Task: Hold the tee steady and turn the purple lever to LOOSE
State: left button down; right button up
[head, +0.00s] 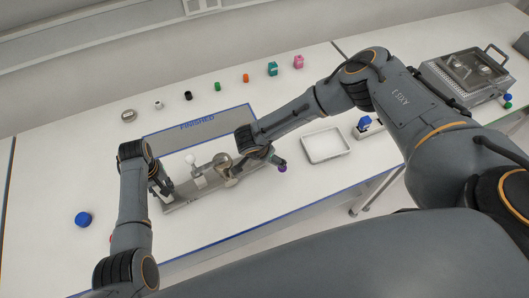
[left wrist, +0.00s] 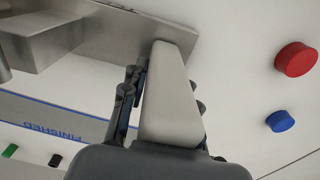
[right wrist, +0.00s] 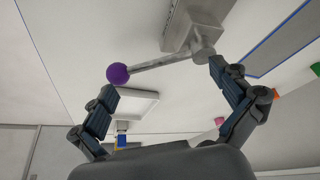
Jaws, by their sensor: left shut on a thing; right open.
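The metal tee assembly (head: 228,172) lies on the table in front of the blue-edged FINISHED area. My left gripper (left wrist: 167,108) is shut on a pale grey tapered block (left wrist: 172,85) at the left end of the metal piece. In the head view my left gripper (head: 163,192) is at that end. The lever is a metal rod with a purple ball (right wrist: 117,74). The ball also shows in the head view (head: 282,168). My right gripper (right wrist: 162,78) is open, with the rod lying across the space between its fingertips. I cannot tell whether the fingers touch it. LOOSE markings are not readable.
A white tray (head: 326,157) stands right of the lever, with a blue-topped item (head: 364,123) beyond it. A blue cap (head: 83,219) lies at the left; a red cap (left wrist: 296,59) is near it. Several small coloured parts line the back. A metal case (head: 465,90) stands far right.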

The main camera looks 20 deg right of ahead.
pick_arm(q)
jog(key=shift+s+f, duration=0.15)
jog(key=shift+f, duration=0.1)
pick_arm(e)
jog(key=v, duration=1.1)
jog(key=shift+s+r, duration=0.1)
pick_arm(q)
jog(key=c, duration=0.9)
grip_release()
jog(key=shift+c, duration=0.2)
jog(key=shift+r, duration=0.1)
